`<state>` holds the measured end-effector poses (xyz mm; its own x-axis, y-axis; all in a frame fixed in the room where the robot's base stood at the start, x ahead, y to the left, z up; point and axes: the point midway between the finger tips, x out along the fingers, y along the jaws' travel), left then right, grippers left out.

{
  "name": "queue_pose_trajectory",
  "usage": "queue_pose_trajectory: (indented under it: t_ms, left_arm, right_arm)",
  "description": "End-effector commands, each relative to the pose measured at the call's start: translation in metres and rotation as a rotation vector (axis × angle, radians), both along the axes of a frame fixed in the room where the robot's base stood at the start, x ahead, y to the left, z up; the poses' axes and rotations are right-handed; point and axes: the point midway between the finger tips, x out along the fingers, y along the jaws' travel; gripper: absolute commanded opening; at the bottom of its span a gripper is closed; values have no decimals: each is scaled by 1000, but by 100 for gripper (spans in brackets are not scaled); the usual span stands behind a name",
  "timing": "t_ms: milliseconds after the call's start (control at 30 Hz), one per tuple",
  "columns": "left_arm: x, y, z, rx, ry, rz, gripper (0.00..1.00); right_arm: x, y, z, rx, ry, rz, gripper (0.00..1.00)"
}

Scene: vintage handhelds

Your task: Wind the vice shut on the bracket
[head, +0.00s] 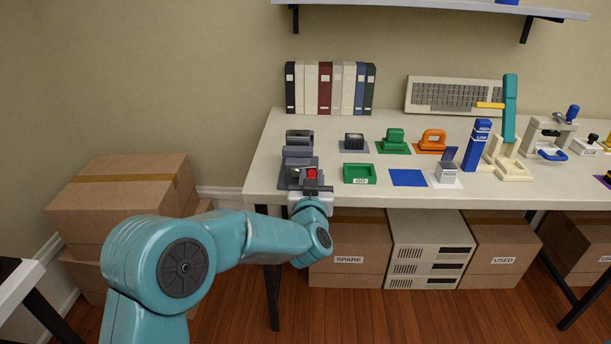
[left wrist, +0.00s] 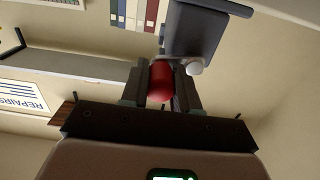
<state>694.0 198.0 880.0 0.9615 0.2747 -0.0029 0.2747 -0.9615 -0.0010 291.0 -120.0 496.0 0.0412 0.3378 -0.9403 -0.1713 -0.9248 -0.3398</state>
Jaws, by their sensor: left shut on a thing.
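The dark grey vice (head: 299,160) stands at the left front corner of the table. Its red handle knob (head: 311,174) is at the near side, and it also shows in the left wrist view (left wrist: 160,82). My left gripper (head: 312,184) is shut on the red knob, with a finger on each side of it. The vice's dark body (left wrist: 195,32) is just beyond the fingers, beside a small white knob (left wrist: 194,68). I cannot clearly make out the bracket. My right gripper is not in view.
A green GO tray (head: 360,180), a blue mat (head: 408,178) and a grey bin (head: 448,177) lie to the right. Stamp-like blocks, a teal-topped stand (head: 509,110) and a clamp (head: 550,135) are farther along. Binders (head: 325,88) stand behind. Boxes sit below.

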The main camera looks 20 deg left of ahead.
Motion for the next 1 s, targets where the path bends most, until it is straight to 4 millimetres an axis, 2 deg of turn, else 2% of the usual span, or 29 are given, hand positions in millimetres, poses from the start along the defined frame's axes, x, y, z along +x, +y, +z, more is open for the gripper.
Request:
queue_pose_trajectory:
  t_ms: [33,367,600,1000]
  left_arm:
    - [0,1,7,0,-5,2,0]
    - [0,2,7,0,-4,2,0]
    - [-4,14,24,0,-4,5,0]
    - [-5,18,23,-1,-1,4,0]
  right_arm:
    - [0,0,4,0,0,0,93]
    - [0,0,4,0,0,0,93]
    - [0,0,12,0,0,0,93]
    - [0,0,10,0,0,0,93]
